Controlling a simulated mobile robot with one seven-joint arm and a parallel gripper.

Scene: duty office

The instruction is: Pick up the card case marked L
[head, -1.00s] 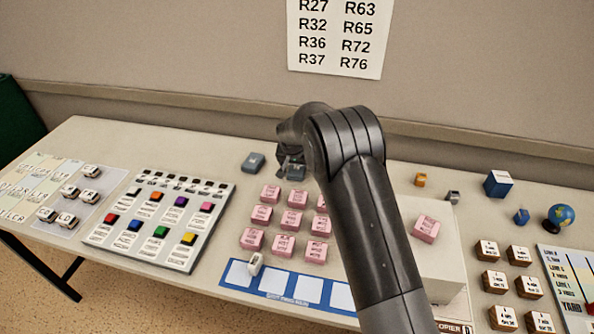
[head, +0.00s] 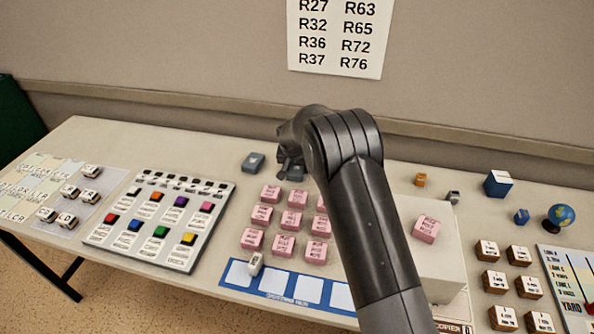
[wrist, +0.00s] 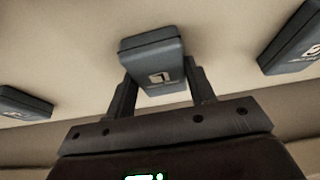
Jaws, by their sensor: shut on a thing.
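A blue-grey card case (wrist: 152,62) sits between the two fingers of my gripper (wrist: 160,88) in the wrist view. Its pale mark looks like an L seen upside down. My gripper is shut on this case, with one finger on each side. In the head view my gripper (head: 290,166) is at the back of the table, behind the pink blocks, and the held case is mostly hidden there. I cannot tell whether the case touches the table.
Another blue-grey case (head: 253,162) lies left of my gripper. The wrist view shows a marked case at right (wrist: 294,40) and one at left (wrist: 24,103). Several pink blocks (head: 292,220) stand in front. A wall (head: 180,60) rises behind the table.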

